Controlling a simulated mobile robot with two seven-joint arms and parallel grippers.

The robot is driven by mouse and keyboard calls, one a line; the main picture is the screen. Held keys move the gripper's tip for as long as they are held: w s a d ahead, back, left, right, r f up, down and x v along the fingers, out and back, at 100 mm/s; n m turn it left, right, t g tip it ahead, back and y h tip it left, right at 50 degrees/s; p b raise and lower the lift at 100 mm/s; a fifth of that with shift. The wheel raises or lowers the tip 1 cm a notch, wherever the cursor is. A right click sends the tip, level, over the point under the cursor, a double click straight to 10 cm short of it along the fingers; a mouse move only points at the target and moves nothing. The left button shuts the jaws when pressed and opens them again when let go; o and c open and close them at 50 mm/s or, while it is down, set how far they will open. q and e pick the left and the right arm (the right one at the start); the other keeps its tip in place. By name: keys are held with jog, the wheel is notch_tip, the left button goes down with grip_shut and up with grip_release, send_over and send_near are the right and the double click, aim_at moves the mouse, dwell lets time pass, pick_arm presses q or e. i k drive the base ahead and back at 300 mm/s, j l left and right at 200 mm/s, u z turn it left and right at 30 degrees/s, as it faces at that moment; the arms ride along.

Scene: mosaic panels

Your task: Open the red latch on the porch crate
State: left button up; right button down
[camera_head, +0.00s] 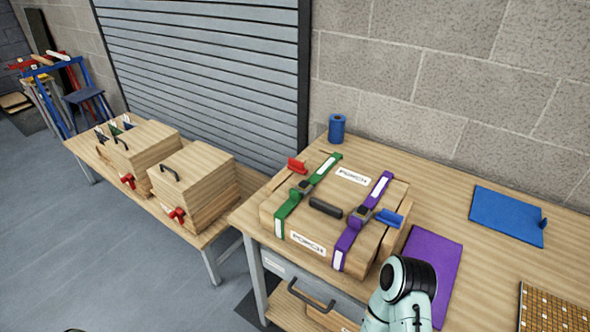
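The porch crate (283,243) is a wooden box on the workbench, with two "PORCH" labels and a dark handle on its lid. A green strap (290,205) and a purple strap (347,238) run across it, each with a dark buckle. The red latch (297,165) sticks up by the green strap at the crate's far left side. A blue latch (390,217) sits by the purple strap on the right. I cannot tell whether either latch is open. Part of my arm shows at the bottom, right of centre, close to the crate's near right corner. Neither gripper is visible.
A purple mat (437,252) lies right of the crate, with a blue tray (507,215) and a patterned board (552,310) further right. A blue roll (337,128) stands behind. Two wooden boxes with red latches sit on a lower bench (203,238) at left.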

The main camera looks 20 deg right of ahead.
aim_at(294, 165)
jog(key=i+j, duration=0.25)
jog(key=i+j+z, duration=0.1)
jog(key=j, duration=0.35)
jog(key=i+j, duration=0.3)
jog(key=i+j+z, duration=0.1)
jog(key=i+j, duration=0.15)
jog(key=j, duration=0.15)
